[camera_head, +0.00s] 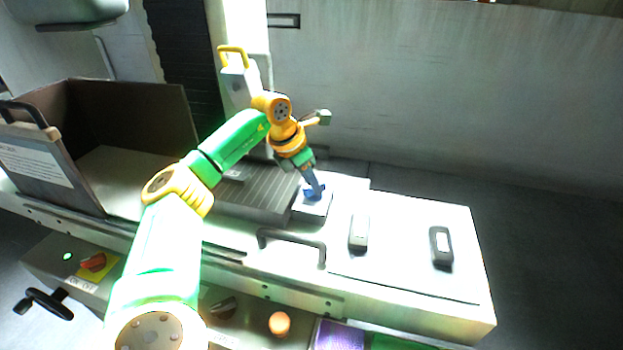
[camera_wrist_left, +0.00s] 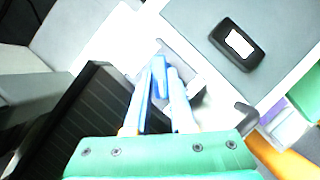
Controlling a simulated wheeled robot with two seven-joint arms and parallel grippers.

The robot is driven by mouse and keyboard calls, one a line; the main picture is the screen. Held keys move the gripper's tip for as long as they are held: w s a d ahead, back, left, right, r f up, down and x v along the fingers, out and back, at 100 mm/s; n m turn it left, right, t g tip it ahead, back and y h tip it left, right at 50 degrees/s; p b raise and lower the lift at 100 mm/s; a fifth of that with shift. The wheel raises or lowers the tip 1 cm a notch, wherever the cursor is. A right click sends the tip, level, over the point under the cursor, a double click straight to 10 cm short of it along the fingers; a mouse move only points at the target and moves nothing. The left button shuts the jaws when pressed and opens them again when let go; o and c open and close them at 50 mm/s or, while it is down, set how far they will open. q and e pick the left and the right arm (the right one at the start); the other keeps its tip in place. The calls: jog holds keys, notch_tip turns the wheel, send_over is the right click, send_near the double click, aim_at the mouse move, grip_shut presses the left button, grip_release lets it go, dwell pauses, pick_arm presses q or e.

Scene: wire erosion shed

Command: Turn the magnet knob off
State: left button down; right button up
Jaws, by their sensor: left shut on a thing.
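The magnet knob (camera_head: 315,194) is a small blue knob on a pale block at the right end of a dark ribbed plate (camera_head: 258,196). My left gripper (camera_head: 312,184) reaches down to it from above and is shut on it. In the left wrist view the blue knob (camera_wrist_left: 159,68) shows between the fingertips of my left gripper (camera_wrist_left: 163,82). The fingers partly hide the knob, and I cannot read any mark for its setting. My right gripper is not in view.
A dark handle (camera_head: 292,243) stands in front of the block. Two dark pieces, one nearer (camera_head: 358,233) and one farther right (camera_head: 441,246), sit on the white top. An open box (camera_head: 130,98) stands at left. The front panel has an orange-red switch (camera_head: 93,262) and an orange button (camera_head: 279,323).

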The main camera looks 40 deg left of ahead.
pick_arm(q)
jog(key=n+y+p, duration=0.1)
jog(key=n, duration=0.2)
jog(key=shift+d+n+y, duration=0.15)
jog(key=shift+n+y, duration=0.15)
jog(key=n, duration=0.2)
jog(key=n+y+p, duration=0.1)
jog(key=n, duration=0.1)
jog(key=shift+d+n+y, duration=0.15)
jog(key=shift+n+y, duration=0.15)
jog(key=n, duration=0.2)
jog(key=n+g+y+p, duration=0.1)
jog(key=n, duration=0.1)
jog(key=shift+w+d+n+y, duration=0.1)
jog(key=shift+w+n+y, duration=0.05)
jog(key=shift+n+y, duration=0.15)
jog(key=shift+w+n+g+y+p, duration=0.1)
jog(key=shift+n+g+y+p, duration=0.3)
jog(key=shift+n, duration=0.75)
jog(key=shift+n+g+p, duration=0.1)
jog(key=shift+n+g, duration=0.5)
jog(key=shift+n, duration=0.55)
jog(key=c, duration=0.8)
grip_release()
jog(key=shift+o, duration=0.2)
